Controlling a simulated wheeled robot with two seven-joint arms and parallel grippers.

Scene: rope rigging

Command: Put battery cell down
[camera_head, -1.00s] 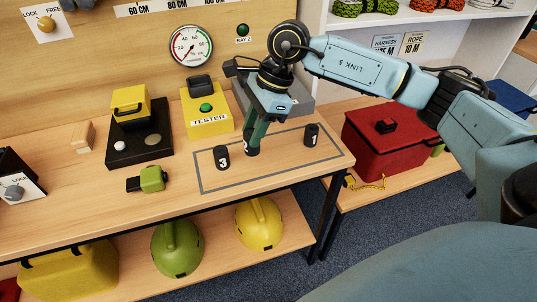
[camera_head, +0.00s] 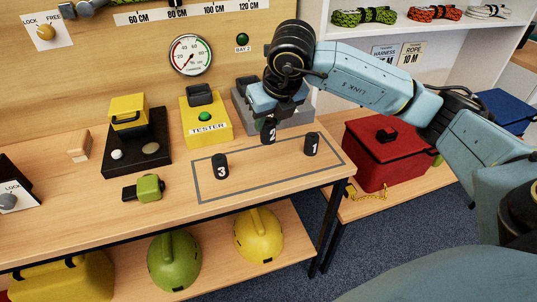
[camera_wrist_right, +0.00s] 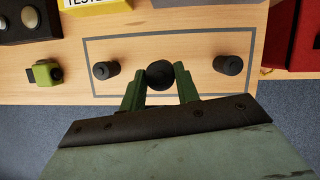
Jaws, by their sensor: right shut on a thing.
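My right gripper (camera_wrist_right: 160,88) is shut on the black battery cell marked 2 (camera_head: 268,131). In the right wrist view this cell (camera_wrist_right: 160,75) sits between the green fingertips. In the head view the fingers are mostly hidden behind the wrist and cell. The cell appears raised above the table, over the grey-outlined rectangle (camera_head: 243,190). Cell 3 (camera_head: 220,166) stands upright inside the outline to the left. Cell 1 (camera_head: 312,145) stands upright inside it to the right. My left gripper is not in view.
A yellow tester (camera_head: 205,122) and a grey box (camera_head: 297,118) stand behind the outline. A black tray with a yellow-topped block (camera_head: 138,145) and a green clamp-like item (camera_head: 146,187) lie to the left. A red case (camera_head: 385,155) is at the right. The outline's front is clear.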

